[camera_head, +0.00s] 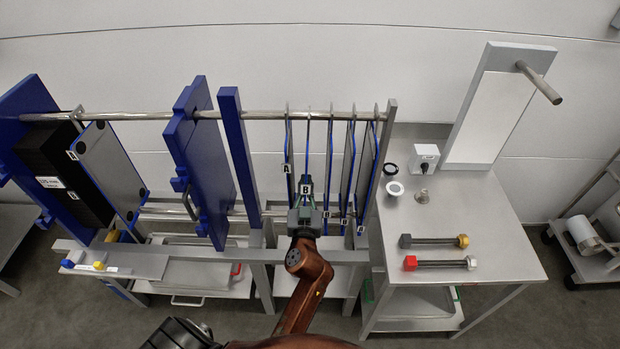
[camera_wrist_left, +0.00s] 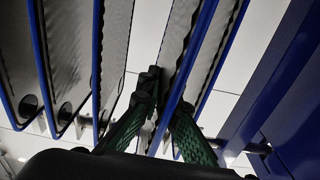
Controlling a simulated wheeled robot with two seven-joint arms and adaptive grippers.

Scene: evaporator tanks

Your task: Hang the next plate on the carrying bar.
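Several thin blue-edged plates hang from the long carrying bar (camera_head: 260,115) in the right bay of the head view. One is labelled A (camera_head: 285,169); others carry B labels (camera_head: 326,214). My left gripper (camera_head: 306,189) is in front of the B plate just right of the A plate. In the left wrist view its two green fingers (camera_wrist_left: 166,92) lie on either side of a blue plate edge (camera_wrist_left: 198,42). Whether both press on the plate is not clear. The plate's lower part is hidden behind my arm. My right gripper is not in view.
A dark plate pack (camera_head: 60,172) with a grey-faced plate (camera_head: 112,165) hangs at left. A blue pressure plate (camera_head: 202,160) and blue post (camera_head: 237,150) stand between. Neighbouring plates leave narrow gaps. A steel table (camera_head: 470,225) at right holds two bolts (camera_head: 438,263).

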